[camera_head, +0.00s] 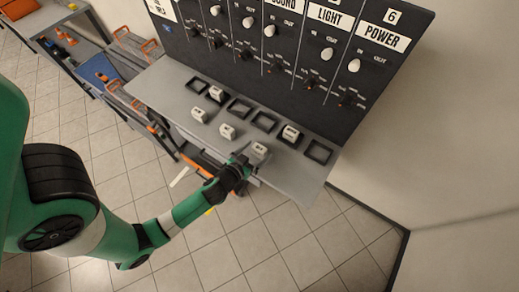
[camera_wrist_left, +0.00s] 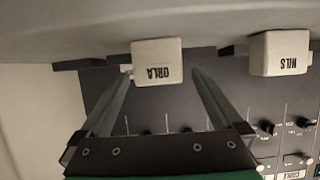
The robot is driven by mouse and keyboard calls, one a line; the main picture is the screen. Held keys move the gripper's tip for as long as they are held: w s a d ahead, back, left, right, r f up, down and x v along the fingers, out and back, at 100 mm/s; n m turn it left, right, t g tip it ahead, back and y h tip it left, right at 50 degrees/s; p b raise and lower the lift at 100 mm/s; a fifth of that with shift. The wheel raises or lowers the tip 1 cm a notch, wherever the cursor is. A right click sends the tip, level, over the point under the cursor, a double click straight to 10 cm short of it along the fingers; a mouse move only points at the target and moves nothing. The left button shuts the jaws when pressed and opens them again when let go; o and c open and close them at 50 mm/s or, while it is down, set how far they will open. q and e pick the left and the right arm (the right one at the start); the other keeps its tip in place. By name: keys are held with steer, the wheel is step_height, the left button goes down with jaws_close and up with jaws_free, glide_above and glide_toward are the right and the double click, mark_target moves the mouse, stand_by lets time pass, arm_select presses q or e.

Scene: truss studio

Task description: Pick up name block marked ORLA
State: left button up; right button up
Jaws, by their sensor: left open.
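The white block marked ORLA (camera_wrist_left: 157,62) shows upside down in the left wrist view, at the end of my left gripper (camera_wrist_left: 161,78). The two fingers are open and spread to either side of it, with a gap visible at the right finger. In the head view my left gripper (camera_head: 246,164) is at the front edge of the grey shelf (camera_head: 305,185), right at a white block (camera_head: 260,149) whose letters are too small to read. My right gripper is not in view.
A block marked NILS (camera_wrist_left: 281,53) is beside ORLA in the left wrist view. Other white blocks (camera_head: 227,131) (camera_head: 199,115) stand on the shelf; some sit at dark square trays (camera_head: 318,152). A dark switch panel (camera_head: 285,60) rises behind the shelf.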

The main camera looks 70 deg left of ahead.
mark_target(262, 146)
arm_select(q)
steer(key=x, duration=0.5)
steer(key=shift+w+r+p, duration=0.15)
steer(key=shift+w+p, duration=0.1)
steer(key=shift+p, duration=0.05)
steer(key=c, duration=1.4)
